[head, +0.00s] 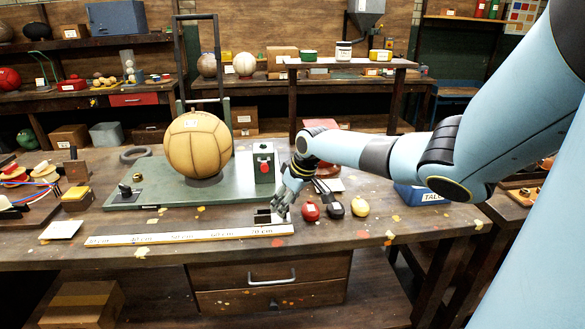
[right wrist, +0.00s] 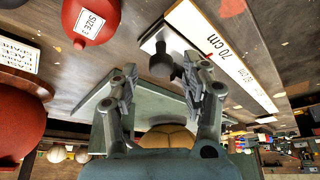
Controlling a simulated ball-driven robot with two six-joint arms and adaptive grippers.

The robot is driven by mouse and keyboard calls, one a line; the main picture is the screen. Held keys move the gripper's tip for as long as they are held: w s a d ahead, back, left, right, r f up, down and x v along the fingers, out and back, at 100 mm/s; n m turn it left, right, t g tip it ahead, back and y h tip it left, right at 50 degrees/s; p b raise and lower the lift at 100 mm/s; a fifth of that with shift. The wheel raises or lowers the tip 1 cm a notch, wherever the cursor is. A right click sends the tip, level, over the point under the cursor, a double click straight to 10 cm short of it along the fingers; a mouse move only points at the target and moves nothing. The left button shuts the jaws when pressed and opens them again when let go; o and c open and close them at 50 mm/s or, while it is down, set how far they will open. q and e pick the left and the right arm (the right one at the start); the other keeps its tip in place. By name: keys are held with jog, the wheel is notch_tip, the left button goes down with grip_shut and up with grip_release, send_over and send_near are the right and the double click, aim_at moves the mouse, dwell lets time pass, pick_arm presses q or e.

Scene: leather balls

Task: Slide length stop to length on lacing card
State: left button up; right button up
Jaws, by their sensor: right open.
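The length stop (head: 263,215) is a small dark piece by the card's back edge near the 70 cm mark. In the right wrist view its black knob (right wrist: 160,64) rises from a pale metal base. My right gripper (head: 281,208) is open just right of the stop. Its fingers (right wrist: 160,85) stand apart on either side of the knob, not visibly touching it. My left gripper is out of view.
A tan leather ball (head: 198,150) sits on a green base plate (head: 150,190) behind the card, beside a box with a red button (head: 264,165). A white paper (head: 62,228) lies at left.

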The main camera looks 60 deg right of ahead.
jog(key=v, duration=1.1)
